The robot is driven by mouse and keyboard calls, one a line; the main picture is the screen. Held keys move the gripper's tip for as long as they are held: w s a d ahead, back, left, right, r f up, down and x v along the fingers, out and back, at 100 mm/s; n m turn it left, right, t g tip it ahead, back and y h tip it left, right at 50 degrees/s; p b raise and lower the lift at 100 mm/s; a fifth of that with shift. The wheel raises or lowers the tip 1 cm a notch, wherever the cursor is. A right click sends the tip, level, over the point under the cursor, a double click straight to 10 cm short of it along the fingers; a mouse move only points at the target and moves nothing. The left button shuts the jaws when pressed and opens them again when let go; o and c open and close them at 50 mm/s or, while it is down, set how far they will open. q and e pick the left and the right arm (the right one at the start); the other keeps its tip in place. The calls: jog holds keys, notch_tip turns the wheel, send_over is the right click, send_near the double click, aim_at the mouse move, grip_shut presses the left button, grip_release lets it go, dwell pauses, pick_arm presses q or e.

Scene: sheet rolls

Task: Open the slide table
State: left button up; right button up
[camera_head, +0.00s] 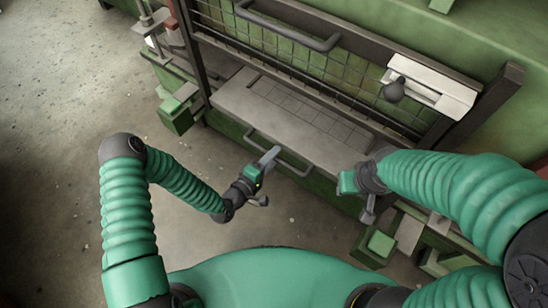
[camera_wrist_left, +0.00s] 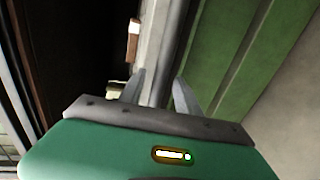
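The slide table (camera_head: 285,118) is a flat grey plate with a grid of lines, set low in the machine's front. A dark bar handle (camera_head: 300,172) runs along its front edge. My left gripper (camera_head: 271,156) is at the left part of this handle, its fingers pointing toward the table. In the left wrist view the gripper (camera_wrist_left: 158,88) has its fingers apart, with a grey bar or edge (camera_wrist_left: 166,45) showing between and beyond them; whether they touch it I cannot tell. My right gripper (camera_head: 347,182) is by the table's right front corner, its fingers not clear.
A mesh guard (camera_head: 290,58) with an upper bar handle (camera_head: 290,30) stands behind the table. A white box with a black knob (camera_head: 394,90) is at right. Green blocks (camera_head: 178,112) flank the table on the left. The concrete floor (camera_head: 60,110) at left is clear.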

pick_arm(q)
jog(key=shift+w+d+f, duration=0.1)
jog(key=shift+w+d, duration=0.2)
jog(key=shift+w, duration=0.05)
grip_shut()
jog(key=shift+s, duration=0.1)
jog(key=shift+a+f, duration=0.1)
jog(key=shift+f, duration=0.05)
dwell(1.0)
